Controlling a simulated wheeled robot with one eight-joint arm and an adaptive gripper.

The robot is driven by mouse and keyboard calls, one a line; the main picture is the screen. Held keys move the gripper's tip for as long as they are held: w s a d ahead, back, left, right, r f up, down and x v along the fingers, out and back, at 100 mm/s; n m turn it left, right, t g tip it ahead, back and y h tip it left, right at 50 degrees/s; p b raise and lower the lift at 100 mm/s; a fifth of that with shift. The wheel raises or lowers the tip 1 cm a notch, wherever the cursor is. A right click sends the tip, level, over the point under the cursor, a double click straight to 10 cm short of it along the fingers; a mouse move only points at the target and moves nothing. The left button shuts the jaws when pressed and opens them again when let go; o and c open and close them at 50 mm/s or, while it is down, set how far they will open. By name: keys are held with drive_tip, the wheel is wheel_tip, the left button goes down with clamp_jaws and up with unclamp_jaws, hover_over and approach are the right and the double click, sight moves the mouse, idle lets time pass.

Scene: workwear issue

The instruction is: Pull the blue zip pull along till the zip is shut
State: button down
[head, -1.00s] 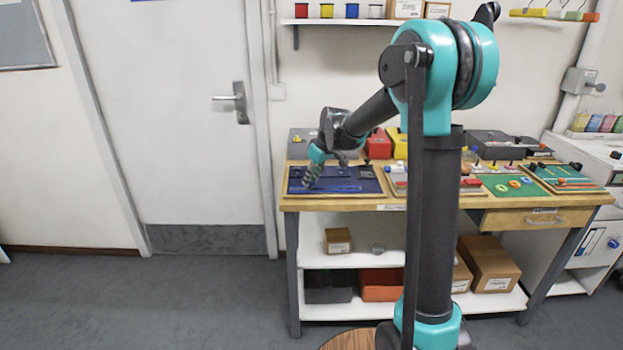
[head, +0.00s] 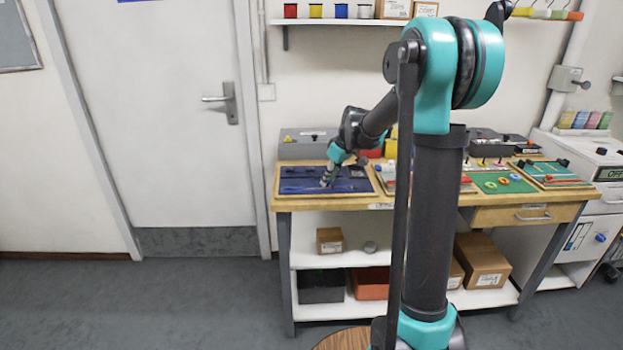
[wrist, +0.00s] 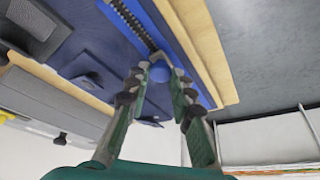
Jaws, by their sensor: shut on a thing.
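The blue zip panel (head: 290,187) lies in a wooden-edged board at the left end of the workbench. My gripper (head: 329,177) reaches down onto it, right of its middle. In the wrist view my gripper (wrist: 160,78) is shut with its two fingers on either side of the blue zip pull (wrist: 159,71). A dark toothed zip track (wrist: 130,24) runs from the pull towards the upper left between blue bands. The fingers partly hide the pull. The head view is too small to show the pull or how far the zip is shut.
A grey box (head: 305,145) stands behind the panel. To the right on the bench (head: 330,204) are other boards, among them a green one (head: 503,183) with coloured rings. A door (head: 165,120) is at the left.

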sight(344, 187)
drive_tip(key=d, duration=0.7)
drive_tip(key=shift+d, duration=0.1)
drive_tip(key=c, duration=1.3)
unclamp_jaws()
drive_tip(key=shift+d, duration=0.1)
drive_tip(key=shift+r, duration=0.1)
drive_tip(key=v, duration=1.1)
drive_tip(key=shift+s+r, duration=0.15)
drive_tip(key=shift+r, duration=0.2)
